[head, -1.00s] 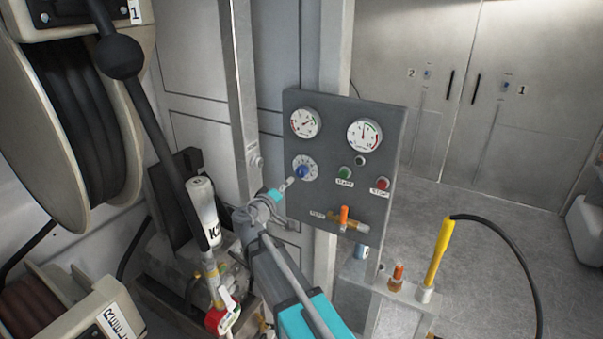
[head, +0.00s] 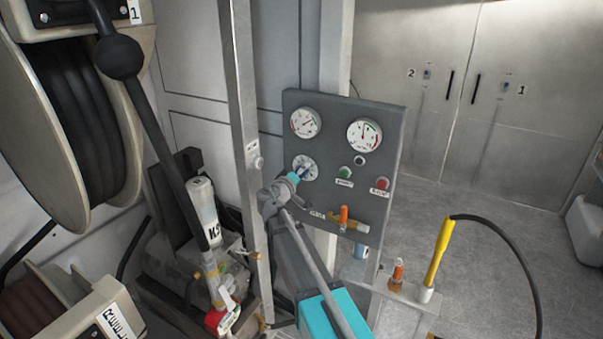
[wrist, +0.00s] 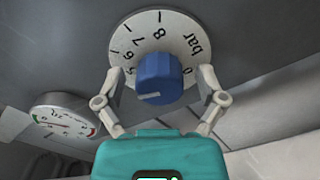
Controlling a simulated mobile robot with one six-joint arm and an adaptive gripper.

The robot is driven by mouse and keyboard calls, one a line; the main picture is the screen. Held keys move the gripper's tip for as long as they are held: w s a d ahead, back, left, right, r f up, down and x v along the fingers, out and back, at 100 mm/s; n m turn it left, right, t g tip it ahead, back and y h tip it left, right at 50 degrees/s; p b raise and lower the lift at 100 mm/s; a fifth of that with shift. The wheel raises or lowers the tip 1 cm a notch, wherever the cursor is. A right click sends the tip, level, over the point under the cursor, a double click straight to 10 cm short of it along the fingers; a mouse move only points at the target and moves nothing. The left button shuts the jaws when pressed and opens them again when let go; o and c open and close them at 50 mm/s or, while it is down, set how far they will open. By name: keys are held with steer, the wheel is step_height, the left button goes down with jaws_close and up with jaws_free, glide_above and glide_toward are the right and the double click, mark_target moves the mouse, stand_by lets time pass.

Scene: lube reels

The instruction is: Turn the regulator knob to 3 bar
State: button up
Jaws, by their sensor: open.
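The regulator knob (wrist: 158,79) is blue with a pale pointer line, on a white round dial (wrist: 163,30) marked with numbers and "bar". In the wrist view the pointer line faces the lower left of the knob. My gripper (wrist: 160,82) is open, with one finger on each side of the knob. Whether the fingers touch the knob I cannot tell. In the head view my gripper (head: 298,175) is at the dial (head: 309,160) on the grey panel (head: 378,215), and it hides most of the knob.
Above the dial is a gauge (head: 306,123), with a second gauge (head: 364,134) to its right. A green button (head: 344,173), a red button (head: 382,184) and an orange-handled valve (head: 344,214) are on the same panel. A metal post (head: 243,120) stands left of my arm.

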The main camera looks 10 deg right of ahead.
steer(key=c, duration=1.1)
steer(key=shift+c, duration=0.2)
steer(key=shift+n, duration=0.5)
steer(key=n, duration=0.2)
steer(key=shift+n, duration=0.3)
steer(key=n, duration=0.3)
steer(key=shift+n, duration=0.4)
steer(key=n, duration=0.7)
